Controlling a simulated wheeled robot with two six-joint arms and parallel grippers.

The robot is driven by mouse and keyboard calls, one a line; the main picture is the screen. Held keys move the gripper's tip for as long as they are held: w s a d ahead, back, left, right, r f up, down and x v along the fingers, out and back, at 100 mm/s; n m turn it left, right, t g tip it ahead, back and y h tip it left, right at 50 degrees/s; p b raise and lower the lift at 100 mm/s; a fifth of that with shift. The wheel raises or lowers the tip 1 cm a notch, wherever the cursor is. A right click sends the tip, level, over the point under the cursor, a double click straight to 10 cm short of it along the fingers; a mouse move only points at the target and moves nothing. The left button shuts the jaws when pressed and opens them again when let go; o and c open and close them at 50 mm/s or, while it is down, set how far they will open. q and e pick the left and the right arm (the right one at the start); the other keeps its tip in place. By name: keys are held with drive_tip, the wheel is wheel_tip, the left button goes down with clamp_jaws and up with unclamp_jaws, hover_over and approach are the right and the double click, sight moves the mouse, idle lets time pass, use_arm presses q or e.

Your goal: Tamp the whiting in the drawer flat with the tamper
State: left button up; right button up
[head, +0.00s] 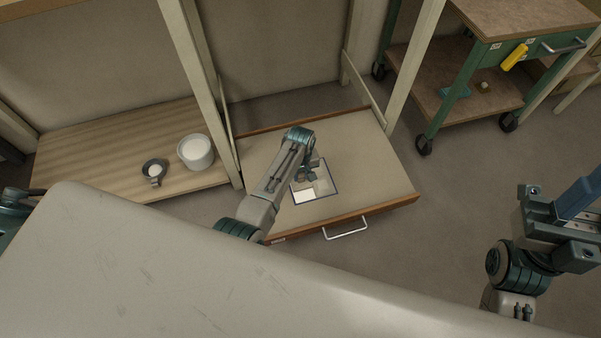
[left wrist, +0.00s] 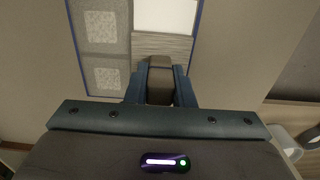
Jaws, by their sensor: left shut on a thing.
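The open drawer (head: 385,160) has a beige floor and a wooden rim. On its floor is a blue-edged square (head: 334,189) split into patches. The white patch (head: 304,196) looks smooth; it also shows in the left wrist view (left wrist: 168,14). Two grey patches (left wrist: 102,27) look speckled, and a grey patch (left wrist: 160,46) beside them looks streaked. I cannot tell which patches are whiting. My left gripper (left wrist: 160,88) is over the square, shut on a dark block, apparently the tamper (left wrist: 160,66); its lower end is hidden. My right gripper (head: 565,215) is at the far right, away from the drawer; its jaws are unclear.
Pale posts (head: 188,60) flank the drawer. A green trolley (head: 450,85) stands at the upper right. The floor between is clear.

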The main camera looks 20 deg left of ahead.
use_arm(q)
drive_tip(key=shift+r+p, duration=0.4)
drive_tip(key=shift+r, duration=0.3)
drive_tip(key=shift+f, duration=0.1)
drive_tip(key=b, duration=0.2)
hover_over(320, 178)
drive_tip(key=s+a, duration=0.1)
drive_tip(key=a, duration=0.1)
drive_tip(key=shift+d+f, duration=0.1)
drive_tip(key=shift+d, duration=0.15)
drive_tip(key=shift+w+d, duration=0.45)
drive_tip(key=shift+d, duration=0.25)
drive_tip(key=shift+f+b, duration=0.7)
drive_tip(key=shift+f, duration=0.25)
